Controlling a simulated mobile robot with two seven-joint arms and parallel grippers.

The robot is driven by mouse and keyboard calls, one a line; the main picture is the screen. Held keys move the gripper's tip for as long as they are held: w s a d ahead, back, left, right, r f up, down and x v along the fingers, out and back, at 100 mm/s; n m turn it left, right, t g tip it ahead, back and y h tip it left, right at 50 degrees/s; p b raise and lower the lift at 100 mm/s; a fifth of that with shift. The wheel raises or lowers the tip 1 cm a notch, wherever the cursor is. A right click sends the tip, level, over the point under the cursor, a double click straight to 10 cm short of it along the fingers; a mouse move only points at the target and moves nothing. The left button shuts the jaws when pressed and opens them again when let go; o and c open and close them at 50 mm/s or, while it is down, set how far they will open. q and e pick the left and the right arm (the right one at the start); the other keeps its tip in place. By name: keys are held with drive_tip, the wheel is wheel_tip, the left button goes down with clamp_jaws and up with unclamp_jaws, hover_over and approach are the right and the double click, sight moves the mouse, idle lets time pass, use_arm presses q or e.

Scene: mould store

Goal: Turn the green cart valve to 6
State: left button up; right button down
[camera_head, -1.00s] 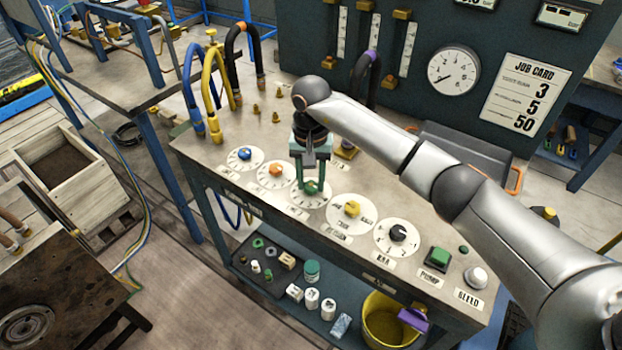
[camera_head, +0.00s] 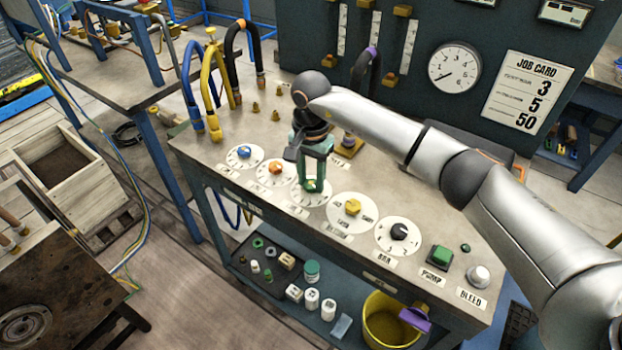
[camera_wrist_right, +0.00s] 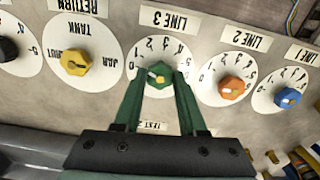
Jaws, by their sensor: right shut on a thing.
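The green valve knob (camera_wrist_right: 159,76) sits on a round white dial (camera_wrist_right: 150,50) labelled LINE 3 in the right wrist view. A yellowish pointer mark shows on the knob, but I cannot read its setting for certain. My right gripper (camera_wrist_right: 158,84) is shut on the knob, one green finger on each side. In the head view, the right gripper (camera_head: 313,187) stands over the third dial (camera_head: 325,200) from the left, fingers down and partly hiding the knob. My left gripper is in neither view.
Blue (camera_head: 244,152) and orange (camera_head: 276,168) knobs sit to the left, yellow (camera_head: 352,207) and black (camera_head: 398,231) ones to the right. Coloured hoses (camera_head: 215,85) stand behind. The job card (camera_head: 527,92) reads 3, 5, 50. A bucket (camera_head: 385,325) stands on the lower shelf.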

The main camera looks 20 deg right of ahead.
drive_tip(key=m, duration=0.2)
drive_tip(key=shift+m, duration=0.4)
drive_tip(key=m+b, duration=0.1)
drive_tip(key=m, duration=1.2)
drive_tip(key=shift+m, duration=0.3)
drive_tip(key=m, duration=0.2)
drive_tip(key=shift+m, duration=0.4)
drive_tip(key=m+p, duration=0.1)
drive_tip(key=m, duration=0.4)
drive_tip(key=shift+r, duration=0.1)
drive_tip(key=m+p, duration=0.1)
drive_tip(key=m, duration=0.3)
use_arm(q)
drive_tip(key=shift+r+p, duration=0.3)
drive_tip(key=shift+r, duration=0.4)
use_arm(e)
drive_tip(key=shift+m, duration=1.7)
